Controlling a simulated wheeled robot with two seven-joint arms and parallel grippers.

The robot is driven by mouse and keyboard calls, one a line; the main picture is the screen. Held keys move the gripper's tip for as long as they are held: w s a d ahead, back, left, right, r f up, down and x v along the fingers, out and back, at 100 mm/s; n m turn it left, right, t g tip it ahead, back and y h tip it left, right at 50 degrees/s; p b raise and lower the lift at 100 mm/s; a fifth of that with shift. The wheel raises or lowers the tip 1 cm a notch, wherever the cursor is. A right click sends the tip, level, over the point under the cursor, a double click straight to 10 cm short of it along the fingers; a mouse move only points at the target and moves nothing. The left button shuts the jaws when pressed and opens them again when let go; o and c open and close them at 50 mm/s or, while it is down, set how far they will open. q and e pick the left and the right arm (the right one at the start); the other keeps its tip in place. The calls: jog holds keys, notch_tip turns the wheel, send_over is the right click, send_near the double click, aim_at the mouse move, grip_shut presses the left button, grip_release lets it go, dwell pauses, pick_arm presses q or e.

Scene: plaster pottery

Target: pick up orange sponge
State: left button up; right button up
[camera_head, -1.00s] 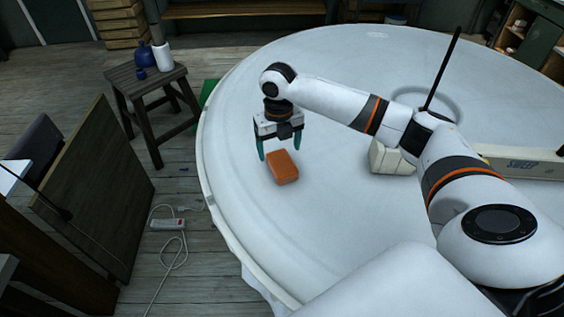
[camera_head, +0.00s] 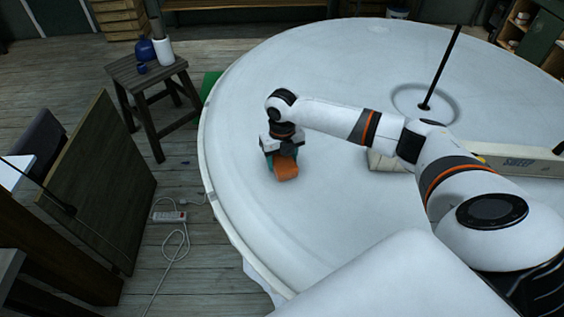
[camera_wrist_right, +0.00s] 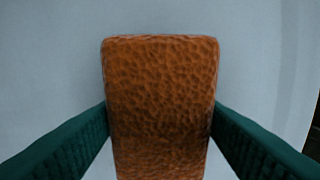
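The orange sponge (camera_head: 286,171) is on or just above the big round white surface (camera_head: 240,215), near its left side; I cannot tell whether it is clear of the surface. My right gripper (camera_head: 282,160) is low over it, pointing down, and partly hides its far end. In the right wrist view the sponge (camera_wrist_right: 160,100) fills the middle, with a green finger pressed against each side, and it narrows slightly there. My right gripper (camera_wrist_right: 160,118) is shut on the sponge. My left gripper is out of view.
A cream block (camera_head: 385,162) and long bar (camera_head: 520,160) lie behind my right arm. A thin black rod (camera_head: 440,70) stands farther back. A wooden stool (camera_head: 147,75) with blue and white vessels is off to the left. The surface around the sponge is clear.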

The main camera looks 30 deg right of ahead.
aim_at(282, 159)
jog(key=c, duration=0.4)
notch_tip(282, 159, up, 10)
jog(key=shift+b, duration=1.2)
jog(key=shift+c, duration=0.2)
jog(key=o, duration=0.4)
jog(key=shift+c, duration=1.4)
jog(key=shift+a, duration=0.1)
jog(key=shift+c, duration=0.2)
